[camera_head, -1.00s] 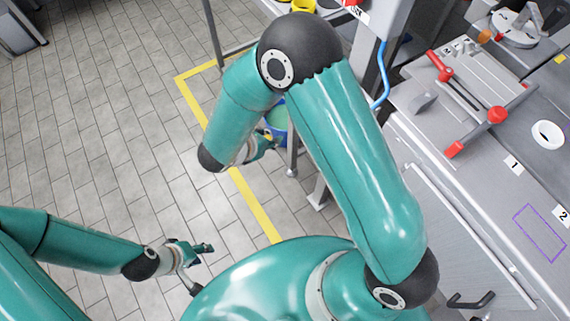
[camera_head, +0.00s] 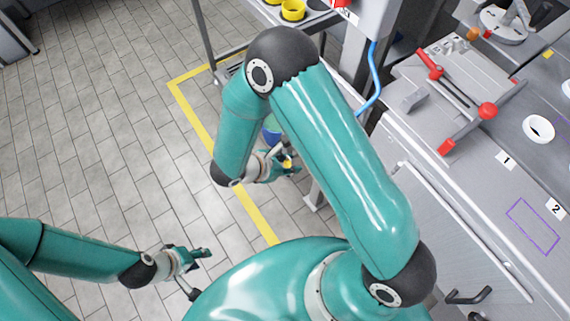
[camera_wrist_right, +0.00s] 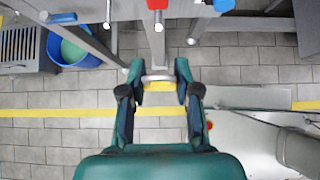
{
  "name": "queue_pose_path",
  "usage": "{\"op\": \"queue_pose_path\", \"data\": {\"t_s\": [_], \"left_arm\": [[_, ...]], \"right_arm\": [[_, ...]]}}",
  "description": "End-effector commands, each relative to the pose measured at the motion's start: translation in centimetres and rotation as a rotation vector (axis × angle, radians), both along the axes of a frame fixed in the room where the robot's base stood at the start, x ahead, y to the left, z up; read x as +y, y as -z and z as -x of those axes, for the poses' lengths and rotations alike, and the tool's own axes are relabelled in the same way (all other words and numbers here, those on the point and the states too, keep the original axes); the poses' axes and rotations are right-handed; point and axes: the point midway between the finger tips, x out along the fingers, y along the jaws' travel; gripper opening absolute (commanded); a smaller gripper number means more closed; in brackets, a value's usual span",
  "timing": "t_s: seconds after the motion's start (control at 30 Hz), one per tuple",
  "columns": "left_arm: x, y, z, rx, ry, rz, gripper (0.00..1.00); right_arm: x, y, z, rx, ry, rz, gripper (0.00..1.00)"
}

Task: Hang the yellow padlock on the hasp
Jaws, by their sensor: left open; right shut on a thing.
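My right gripper (camera_head: 288,170) is shut on the yellow padlock (camera_head: 287,163), held in the air beside the bench's left end. In the right wrist view the padlock's yellow body (camera_wrist_right: 160,86) lies between the two fingers, with a grey metal part, apparently its shackle, just beyond it. My left gripper (camera_head: 205,255) is open and empty over the floor at the lower left. I cannot make out the hasp in either view.
A grey bench (camera_head: 455,190) with a red-handled fixture (camera_head: 460,100) and a white ring (camera_head: 538,129) stands at the right. A blue bucket (camera_wrist_right: 75,48) is on the floor at upper left in the wrist view. Metal posts stand near the right gripper.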

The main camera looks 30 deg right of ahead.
Motion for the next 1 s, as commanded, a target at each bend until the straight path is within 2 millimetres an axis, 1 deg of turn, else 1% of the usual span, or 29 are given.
{"op": "queue_pose_path", "data": {"t_s": [0.57, 0.63, 0.7, 0.87, 1.0], "left_arm": [[0.0, 0.0, 0.0, 0.0, 0.0, 0.0, 0.42], [0.0, -0.6, 0.0, 0.0, 0.0, 0.0, 0.42], [0.0, 0.3, 0.0, -0.001, 0.0, 0.0, 0.42], [0.0, 1.1, 0.0, 0.0, 0.0, 0.0, 0.42], [0.0, 1.4, 0.0, 0.0, 0.0, 0.0, 0.42]], "right_arm": [[-3.5, 0.3, -0.2, 0.001, 0.001, 0.0, 0.0], [-3.9, 0.2, -0.2, 0.002, 0.001, -0.001, 0.0], [-4.2, 0.9, -0.3, 0.0, 0.0, -0.001, 0.0], [-4.9, 1.2, -0.4, 0.0, 0.0, 0.0, 0.0], [-5.0, 1.3, -0.4, -0.001, -0.001, 0.0, 0.0]]}}
